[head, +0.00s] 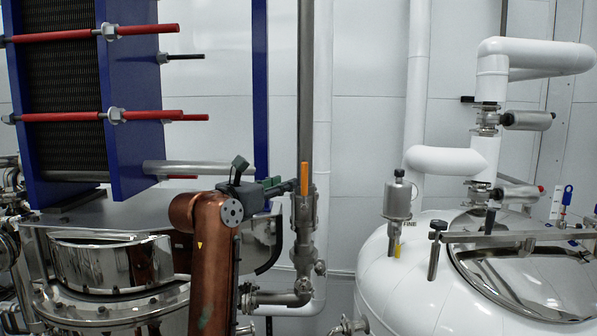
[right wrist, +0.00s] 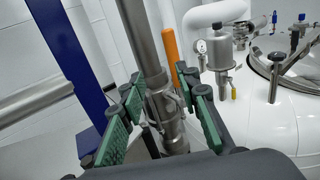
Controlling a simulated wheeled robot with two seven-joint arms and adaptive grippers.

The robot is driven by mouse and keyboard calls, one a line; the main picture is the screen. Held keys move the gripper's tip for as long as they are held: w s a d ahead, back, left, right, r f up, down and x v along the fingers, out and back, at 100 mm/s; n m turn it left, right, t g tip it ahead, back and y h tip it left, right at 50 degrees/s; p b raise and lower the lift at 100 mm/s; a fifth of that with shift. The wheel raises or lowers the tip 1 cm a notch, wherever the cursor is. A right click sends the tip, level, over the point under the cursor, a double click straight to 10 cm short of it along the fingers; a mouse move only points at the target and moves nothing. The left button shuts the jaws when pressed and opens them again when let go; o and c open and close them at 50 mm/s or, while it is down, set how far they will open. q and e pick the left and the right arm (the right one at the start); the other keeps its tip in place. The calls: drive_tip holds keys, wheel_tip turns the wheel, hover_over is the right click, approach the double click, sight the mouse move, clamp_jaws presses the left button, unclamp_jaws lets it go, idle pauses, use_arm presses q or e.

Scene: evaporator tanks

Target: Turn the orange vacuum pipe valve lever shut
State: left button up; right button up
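The orange valve lever (head: 304,178) stands upright, in line with the vertical steel pipe (head: 306,85), just above the steel valve body (head: 304,222). In the right wrist view the lever (right wrist: 170,55) rises just to the right of the pipe, beyond the fingers. My right gripper (head: 286,187) reaches in from the left at the lever's height. In the right wrist view its green-padded fingers (right wrist: 160,84) are apart, with the pipe and valve body (right wrist: 162,105) showing between them. I cannot tell whether a finger touches the lever. My left gripper is not in view.
A blue-framed plate heat exchanger (head: 120,100) with red rods stands at the left. A polished steel vessel (head: 110,265) is below it. Some open space lies between the pipe and this fitting.

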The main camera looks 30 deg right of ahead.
sight(303, 177)
drive_tip(key=d, duration=0.1)
drive_tip(key=d+p, duration=0.1)
drive_tip(key=s+d+r, duration=0.1)
drive_tip(key=shift+d+r, duration=0.1)
drive_tip(key=shift+d, duration=0.3)
drive_tip(key=p+x, duration=0.1)
drive_tip(key=x, duration=0.2)
drive_tip(key=shift+d, duration=0.1)
drive_tip(key=shift+w+d+f, duration=0.4)
drive_tip(key=shift+w+d, duration=0.15)
drive_tip(key=shift+w, duration=0.2)
drive_tip(key=shift+s+r, duration=0.15)
drive_tip(key=shift+s, duration=0.2)
drive_tip(key=shift+w, duration=0.3)
drive_tip(key=shift+c, duration=1.1)
drive_tip(key=shift+s, duration=0.15)
clamp_jaws()
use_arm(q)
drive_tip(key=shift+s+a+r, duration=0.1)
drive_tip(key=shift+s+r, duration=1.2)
